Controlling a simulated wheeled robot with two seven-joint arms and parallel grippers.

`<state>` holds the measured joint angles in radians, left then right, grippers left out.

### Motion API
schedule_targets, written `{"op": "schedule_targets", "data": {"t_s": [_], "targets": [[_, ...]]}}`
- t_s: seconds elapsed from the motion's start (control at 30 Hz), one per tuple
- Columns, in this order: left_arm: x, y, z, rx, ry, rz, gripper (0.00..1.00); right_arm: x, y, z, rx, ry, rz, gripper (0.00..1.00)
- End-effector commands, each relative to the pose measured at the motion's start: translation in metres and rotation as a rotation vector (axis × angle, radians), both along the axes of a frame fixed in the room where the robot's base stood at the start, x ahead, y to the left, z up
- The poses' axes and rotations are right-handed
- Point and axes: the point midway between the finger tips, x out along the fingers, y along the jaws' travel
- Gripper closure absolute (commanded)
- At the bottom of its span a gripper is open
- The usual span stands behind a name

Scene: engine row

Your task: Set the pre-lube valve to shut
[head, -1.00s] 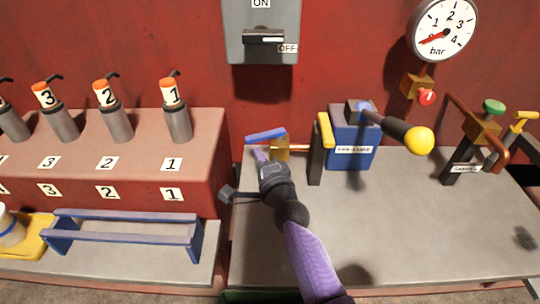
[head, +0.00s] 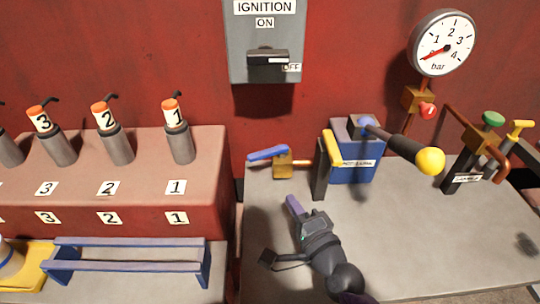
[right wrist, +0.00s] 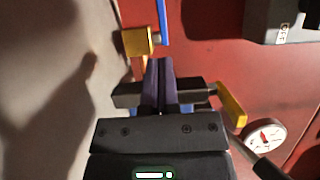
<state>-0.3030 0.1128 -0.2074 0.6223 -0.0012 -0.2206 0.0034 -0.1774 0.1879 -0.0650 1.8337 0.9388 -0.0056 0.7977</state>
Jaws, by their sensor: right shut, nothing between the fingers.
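The valve with the blue lever (head: 268,153) and brass body (head: 283,164) sits on a pipe left of the blue pre-lube box (head: 352,155). Its lever points left, roughly in line with the short pipe. My right gripper (head: 293,206) is shut and empty, in front of the valve and apart from it. In the right wrist view, its shut dark fingers (right wrist: 159,85) lie below the brass body (right wrist: 138,42) and blue lever (right wrist: 163,20). My left gripper is not in view.
A black post with a yellow handle (head: 330,148) stands right of the valve. A black lever with a yellow knob (head: 430,161) sticks out from the box. A blue rack (head: 130,267) is at left.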

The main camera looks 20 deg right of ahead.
Motion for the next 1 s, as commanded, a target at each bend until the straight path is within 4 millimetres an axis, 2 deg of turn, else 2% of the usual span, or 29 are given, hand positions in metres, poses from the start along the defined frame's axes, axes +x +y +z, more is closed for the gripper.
{"op": "schedule_targets", "data": {"t_s": [0.23, 0.4, 0.6, 0.73, 1.0], "targets": [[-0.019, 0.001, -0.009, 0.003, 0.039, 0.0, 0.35, 0.052, 0.006, -0.002, 0.001, -0.003, -0.002, 1.0], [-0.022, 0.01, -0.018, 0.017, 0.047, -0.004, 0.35, 0.089, 0.01, -0.002, 0.003, -0.002, -0.002, 1.0], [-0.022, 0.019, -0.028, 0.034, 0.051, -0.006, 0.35, 0.12, 0.014, -0.003, 0.0, 0.0, -0.001, 1.0], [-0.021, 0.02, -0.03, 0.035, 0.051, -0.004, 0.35, 0.129, 0.015, -0.001, 0.0, 0.0, -0.001, 1.0], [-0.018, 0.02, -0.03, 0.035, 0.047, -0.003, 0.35, 0.131, 0.015, 0.0, 0.0, 0.0, -0.001, 1.0]]}}
